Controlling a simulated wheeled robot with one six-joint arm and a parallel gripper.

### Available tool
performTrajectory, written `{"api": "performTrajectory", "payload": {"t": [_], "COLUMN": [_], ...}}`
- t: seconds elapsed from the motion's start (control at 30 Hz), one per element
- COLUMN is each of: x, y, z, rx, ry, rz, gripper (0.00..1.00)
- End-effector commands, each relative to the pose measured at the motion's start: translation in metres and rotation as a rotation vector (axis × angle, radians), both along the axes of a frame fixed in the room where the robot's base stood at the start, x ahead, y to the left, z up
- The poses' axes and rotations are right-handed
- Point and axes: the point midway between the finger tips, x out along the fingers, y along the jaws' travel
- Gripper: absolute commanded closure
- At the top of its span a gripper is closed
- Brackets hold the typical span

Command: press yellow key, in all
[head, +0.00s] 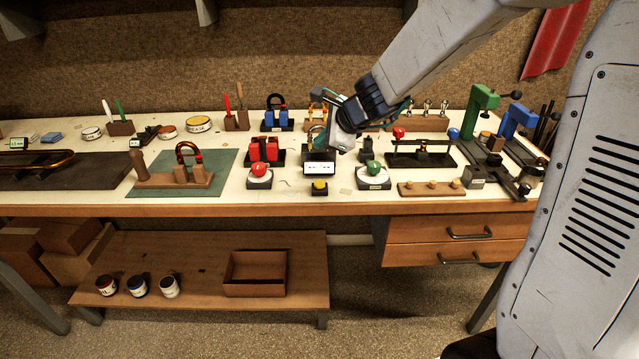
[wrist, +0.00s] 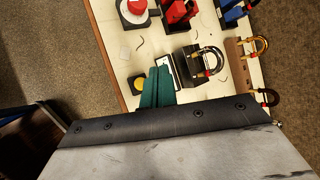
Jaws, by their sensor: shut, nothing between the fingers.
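The yellow key (head: 320,186) is a small round cap on a black base near the table's front edge, just in front of a small white display (head: 319,169). In the wrist view the yellow key (wrist: 137,83) shows left of my gripper (wrist: 157,74). Its teal fingers are together, with nothing held, and the tips appear beside the display. In the head view my gripper (head: 321,143) is behind and above the yellow key, partly hidden by my wrist. I see a gap in the picture between fingers and key; the height of the tips is unclear.
A red knob (head: 259,169) on a white disc stands left of the key, and a green knob (head: 374,168) on a similar disc stands right. A black block with a brass ring (wrist: 203,62) sits close behind the display. The front strip around the key is mostly clear.

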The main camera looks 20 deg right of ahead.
Motion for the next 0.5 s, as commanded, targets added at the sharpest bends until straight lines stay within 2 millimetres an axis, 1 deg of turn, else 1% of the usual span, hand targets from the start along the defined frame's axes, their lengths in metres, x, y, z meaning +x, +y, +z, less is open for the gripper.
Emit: {"api": "performTrajectory", "payload": {"t": [0.03, 0.13, 0.5], "x": [0.0057, 0.0105, 0.0105], "y": [-0.0037, -0.0073, -0.0072], "z": [-0.0051, -0.0087, -0.0106], "rx": [0.016, 0.033, 0.035], "ry": [0.009, 0.016, 0.017], "rz": [-0.037, -0.075, -0.077], "gripper": [1.00, 1.00, 1.00]}}
